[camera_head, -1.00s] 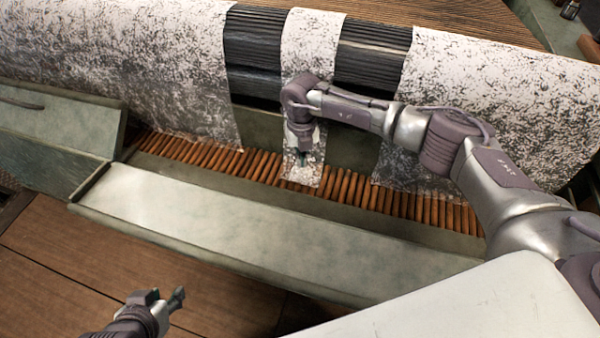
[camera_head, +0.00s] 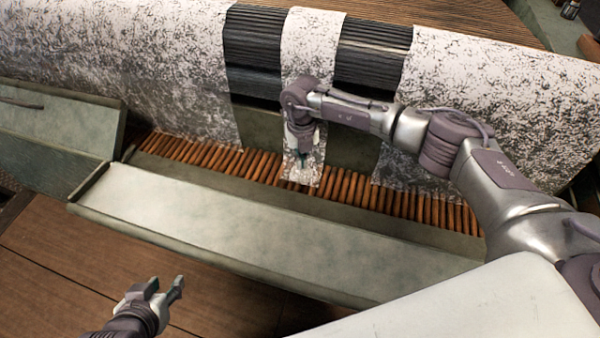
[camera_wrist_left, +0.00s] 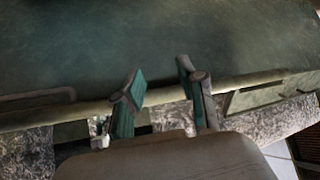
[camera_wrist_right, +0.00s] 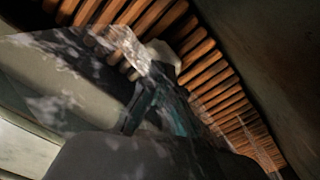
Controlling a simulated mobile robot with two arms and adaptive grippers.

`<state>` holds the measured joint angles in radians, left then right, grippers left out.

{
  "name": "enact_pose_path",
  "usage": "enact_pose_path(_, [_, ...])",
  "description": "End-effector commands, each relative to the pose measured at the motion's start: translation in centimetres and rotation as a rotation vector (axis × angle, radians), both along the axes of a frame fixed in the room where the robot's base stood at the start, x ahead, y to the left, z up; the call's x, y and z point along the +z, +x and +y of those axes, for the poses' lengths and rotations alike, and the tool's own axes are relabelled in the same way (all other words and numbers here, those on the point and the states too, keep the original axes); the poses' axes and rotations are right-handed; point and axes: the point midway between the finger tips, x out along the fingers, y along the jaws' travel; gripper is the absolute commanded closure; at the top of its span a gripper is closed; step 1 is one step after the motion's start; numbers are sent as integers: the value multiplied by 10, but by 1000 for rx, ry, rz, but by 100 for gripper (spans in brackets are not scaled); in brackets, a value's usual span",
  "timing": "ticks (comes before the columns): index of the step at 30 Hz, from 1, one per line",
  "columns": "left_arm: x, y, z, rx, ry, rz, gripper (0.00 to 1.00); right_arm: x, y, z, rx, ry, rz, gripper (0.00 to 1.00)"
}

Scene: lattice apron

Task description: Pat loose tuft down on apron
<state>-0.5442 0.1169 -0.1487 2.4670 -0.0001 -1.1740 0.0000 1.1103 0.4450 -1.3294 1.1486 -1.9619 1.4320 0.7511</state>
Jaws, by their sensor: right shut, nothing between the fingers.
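The apron (camera_head: 345,187) is a row of brown wooden slats along the foot of the speckled white sheet; it also shows close up in the right wrist view (camera_wrist_right: 215,85). A narrow speckled strip (camera_head: 313,45) hangs down onto the slats. My right gripper (camera_head: 303,164) is shut and empty, pointing down at the strip's lower end. In the right wrist view, speckled material overlaps its fingers (camera_wrist_right: 160,105), and a pale lump (camera_wrist_right: 160,52), possibly the tuft, lies beyond them. Contact is unclear. My left gripper (camera_head: 167,284) is open and empty, away from the apron.
A long pale tray (camera_head: 250,225) runs in front of the apron. Dark ribbed bands (camera_head: 252,50) flank the narrow strip. A grey-green box (camera_head: 60,135) stands at the left.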

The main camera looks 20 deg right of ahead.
Motion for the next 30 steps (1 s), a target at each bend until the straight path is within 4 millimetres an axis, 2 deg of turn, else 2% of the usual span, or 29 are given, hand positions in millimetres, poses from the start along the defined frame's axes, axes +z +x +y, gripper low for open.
enact_pose_path(30, [12, 18, -6, -7, -22, -106, 60, -7, 0, 0, 0, 0, 0, 100])
